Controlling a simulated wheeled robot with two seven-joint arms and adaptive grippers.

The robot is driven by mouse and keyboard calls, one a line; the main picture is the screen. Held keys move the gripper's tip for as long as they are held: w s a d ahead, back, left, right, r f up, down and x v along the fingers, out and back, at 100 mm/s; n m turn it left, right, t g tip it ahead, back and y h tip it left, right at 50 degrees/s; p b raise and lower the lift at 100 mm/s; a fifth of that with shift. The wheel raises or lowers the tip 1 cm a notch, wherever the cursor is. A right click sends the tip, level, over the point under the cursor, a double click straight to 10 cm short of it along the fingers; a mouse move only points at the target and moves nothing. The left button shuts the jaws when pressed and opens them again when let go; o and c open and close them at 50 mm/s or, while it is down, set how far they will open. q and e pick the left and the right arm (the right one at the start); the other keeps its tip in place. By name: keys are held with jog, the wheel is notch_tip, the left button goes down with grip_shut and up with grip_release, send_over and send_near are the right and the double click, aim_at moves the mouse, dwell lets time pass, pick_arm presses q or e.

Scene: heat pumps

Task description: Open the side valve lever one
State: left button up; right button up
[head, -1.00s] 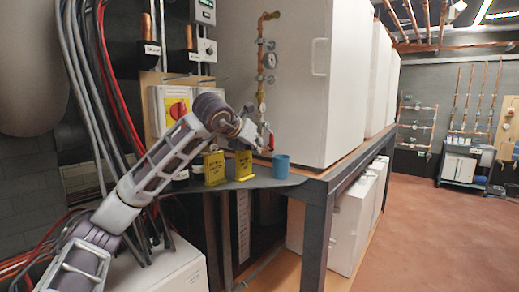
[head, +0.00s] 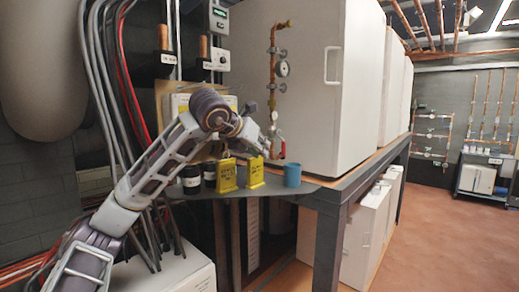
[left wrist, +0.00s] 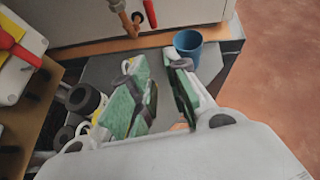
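The copper pipe (head: 272,75) with a gauge runs down the front of the white heat pump cabinet (head: 315,90). A small red valve lever (head: 279,150) hangs at its lower end. The lever also shows at the top of the left wrist view (left wrist: 150,12). My left gripper (head: 268,142) is just left of the lever and appears apart from it. In the left wrist view its two green-padded fingers (left wrist: 158,62) are spread, with nothing held between them. The lever lies beyond the fingertips. My right gripper is not in view.
A blue cup (head: 292,175), two yellow signs (head: 227,177) and dark jars (head: 191,181) stand on the grey shelf (head: 315,187) below the gripper. A red rotary switch (left wrist: 12,38) shows at left in the wrist view. Open floor (head: 440,230) lies right.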

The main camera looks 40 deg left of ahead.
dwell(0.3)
pick_arm(q)
jog(key=shift+w, duration=0.1)
jog(key=shift+w+d+p, duration=0.15)
jog(key=shift+w+p, duration=0.9)
jog(key=shift+w, duration=0.4)
jog(key=s+d+p, duration=0.2)
jog(key=d+p, duration=0.2)
jog(key=d, duration=2)
jog(key=shift+p, duration=0.3)
dwell(0.4)
jog(key=shift+s, duration=0.1)
